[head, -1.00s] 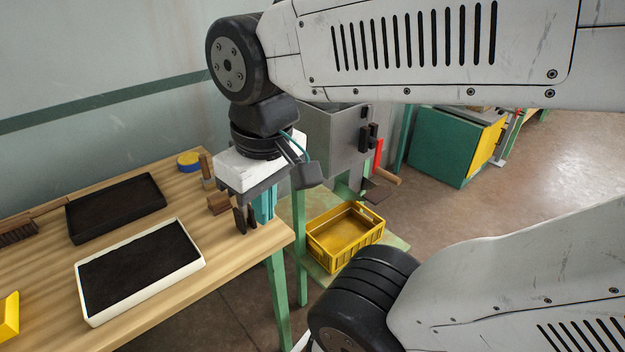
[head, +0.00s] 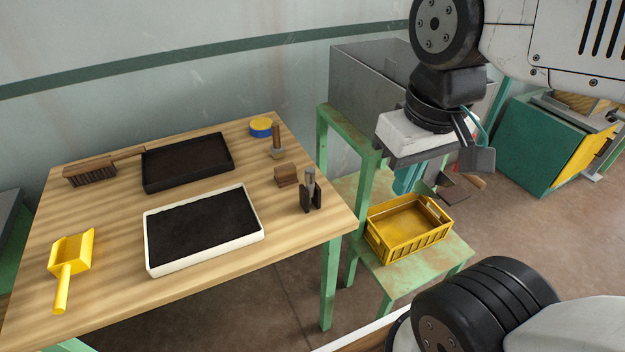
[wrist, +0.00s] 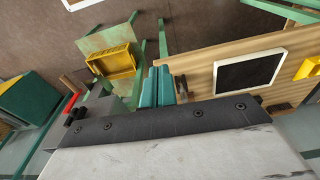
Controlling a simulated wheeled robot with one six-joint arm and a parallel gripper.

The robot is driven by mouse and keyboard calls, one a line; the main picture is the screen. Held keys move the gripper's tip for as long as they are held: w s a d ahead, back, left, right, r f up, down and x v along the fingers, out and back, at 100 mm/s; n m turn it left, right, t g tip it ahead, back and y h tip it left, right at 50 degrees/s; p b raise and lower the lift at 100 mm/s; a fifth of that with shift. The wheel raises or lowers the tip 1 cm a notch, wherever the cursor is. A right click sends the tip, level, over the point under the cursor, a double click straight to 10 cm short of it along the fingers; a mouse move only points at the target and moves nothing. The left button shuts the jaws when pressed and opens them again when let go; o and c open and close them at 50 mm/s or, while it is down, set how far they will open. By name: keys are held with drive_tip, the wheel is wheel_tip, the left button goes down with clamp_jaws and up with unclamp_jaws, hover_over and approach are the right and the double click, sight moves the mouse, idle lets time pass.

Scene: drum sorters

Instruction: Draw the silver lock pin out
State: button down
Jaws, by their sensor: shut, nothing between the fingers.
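My gripper (head: 407,180) hangs beside the grey metal box, above and behind the yellow crate, with its teal fingers pointing down. In the wrist view the teal fingers (wrist: 155,88) are together with nothing between them. I cannot make out a silver lock pin for certain in either view. The grey box (head: 362,85) stands on a green frame against the wall, its right side hidden by my arm. A red part (wrist: 71,101) and a brown handle (wrist: 69,83) show at the left in the wrist view.
The wooden table (head: 110,275) holds a white-rimmed tray (head: 150,246), a dark tray (head: 187,162), a brush (head: 90,175), a yellow scoop (head: 72,255) and a dark holder with a grey upright piece (head: 310,190). The yellow crate (head: 408,228) sits on a low green shelf.

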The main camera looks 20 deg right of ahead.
drive_tip(key=c, duration=1.6)
unclamp_jaws()
drive_tip(key=o, duration=0.5)
drive_tip(key=shift+w+f+g, duration=0.15)
drive_tip(key=shift+f+g, duration=0.15)
drive_tip(key=shift+f, duration=0.05)
drive_tip(key=g, duration=0.1)
hover_over(310, 169)
wheel_tip(310, 169, down, 10)
drive_tip(key=shift+d, duration=0.1)
drive_tip(key=shift+f, duration=3.8)
